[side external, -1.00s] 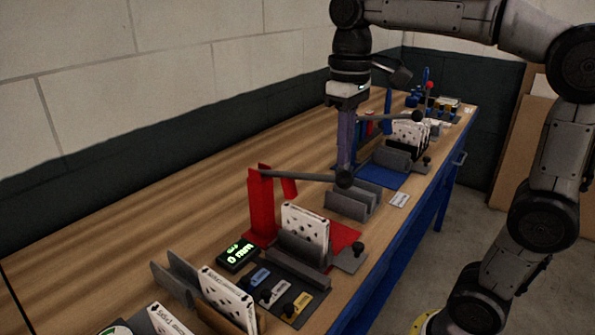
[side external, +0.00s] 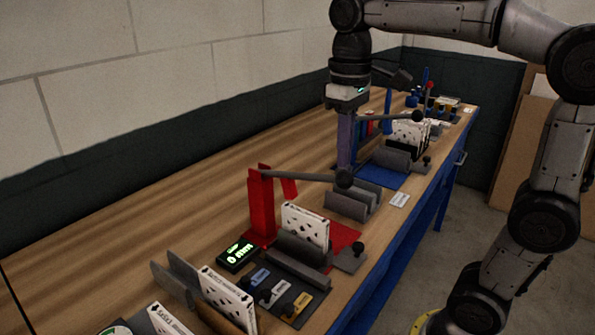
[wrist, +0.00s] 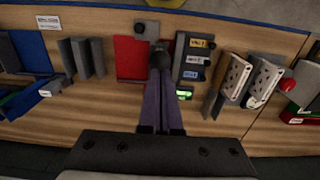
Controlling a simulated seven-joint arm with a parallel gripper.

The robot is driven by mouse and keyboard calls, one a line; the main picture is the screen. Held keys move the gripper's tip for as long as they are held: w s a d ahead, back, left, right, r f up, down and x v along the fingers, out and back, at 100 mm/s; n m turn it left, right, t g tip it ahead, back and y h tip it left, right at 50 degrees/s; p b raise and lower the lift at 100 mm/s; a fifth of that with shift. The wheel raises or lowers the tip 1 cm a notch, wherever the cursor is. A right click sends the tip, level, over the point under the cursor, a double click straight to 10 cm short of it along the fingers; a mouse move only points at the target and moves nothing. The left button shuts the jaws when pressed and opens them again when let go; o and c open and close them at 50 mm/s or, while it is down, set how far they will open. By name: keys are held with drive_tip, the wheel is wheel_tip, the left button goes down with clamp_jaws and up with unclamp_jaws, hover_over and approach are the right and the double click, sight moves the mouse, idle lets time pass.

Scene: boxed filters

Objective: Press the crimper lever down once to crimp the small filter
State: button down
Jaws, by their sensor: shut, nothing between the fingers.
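The red crimper (side external: 262,205) stands near the middle of the bench in the side view. Its dark lever (side external: 300,174) extends to the right, roughly level, and ends in a black ball knob (side external: 345,179). A white filter (side external: 305,226) with dark holes stands upright in the grey holder below the lever. My gripper (side external: 345,168) is shut and empty, with its long purple fingers pointing down. The fingertips are right above the knob and look to be touching it. In the wrist view, the fingertips (wrist: 160,78) also end at the dark knob (wrist: 160,60).
A digital display (side external: 238,256) reading about 0 mm and several labelled blocks (side external: 273,291) lie in front of the crimper. Other white filters (side external: 228,297) stand in holders nearby. Empty grey holders (side external: 352,201) and a blue station (side external: 385,172) with a similar lever stand behind. The bench's left side is clear.

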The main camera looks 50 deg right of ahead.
sight(344, 171)
drive_tip(key=shift+s+f, duration=0.15)
drive_tip(key=shift+f, duration=2.7)
drive_tip(key=shift+r, duration=5.05)
